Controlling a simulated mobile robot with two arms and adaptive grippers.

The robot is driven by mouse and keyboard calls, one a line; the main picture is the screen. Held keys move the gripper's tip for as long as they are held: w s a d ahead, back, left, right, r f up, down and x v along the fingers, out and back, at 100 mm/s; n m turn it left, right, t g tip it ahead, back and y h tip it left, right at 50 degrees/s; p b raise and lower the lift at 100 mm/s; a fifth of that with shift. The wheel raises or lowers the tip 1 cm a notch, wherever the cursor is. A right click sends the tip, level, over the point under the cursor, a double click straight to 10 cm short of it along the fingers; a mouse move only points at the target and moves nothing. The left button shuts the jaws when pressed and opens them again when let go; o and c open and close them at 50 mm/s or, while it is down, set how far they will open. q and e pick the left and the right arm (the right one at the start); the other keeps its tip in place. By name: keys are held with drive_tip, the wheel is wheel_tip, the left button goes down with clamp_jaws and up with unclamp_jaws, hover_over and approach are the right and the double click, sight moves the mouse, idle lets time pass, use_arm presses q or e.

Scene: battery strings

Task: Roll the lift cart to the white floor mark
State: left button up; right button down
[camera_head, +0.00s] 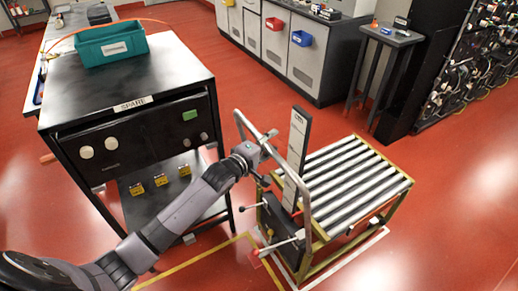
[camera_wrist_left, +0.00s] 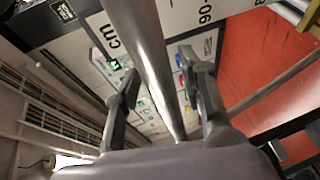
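The lift cart (camera_head: 322,246) has a roller top (camera_head: 355,180), a yellow-brown frame, a grey tubular handle and an upright scale plate (camera_head: 297,150). My left gripper (camera_head: 266,146) is at the handle. In the left wrist view my left gripper (camera_wrist_left: 165,88) has its fingers apart, with the handle bar (camera_wrist_left: 146,50) running between them. Gaps show on both sides of the bar, and I see no clear contact. A white floor line (camera_head: 350,258) runs along the cart's near right side; the cart hides part of it. My right gripper is not in view.
A black bench marked SPARE (camera_head: 185,75) with a teal bin (camera_head: 112,45) stands left of the cart. A yellow floor line (camera_head: 200,263) lies in front of it. Grey cabinets (camera_head: 315,62) and a small side table (camera_head: 392,38) stand behind. Red floor at right is clear.

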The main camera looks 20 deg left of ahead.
use_arm(q)
drive_tip(key=v, duration=1.1)
drive_tip(key=shift+s, duration=0.15)
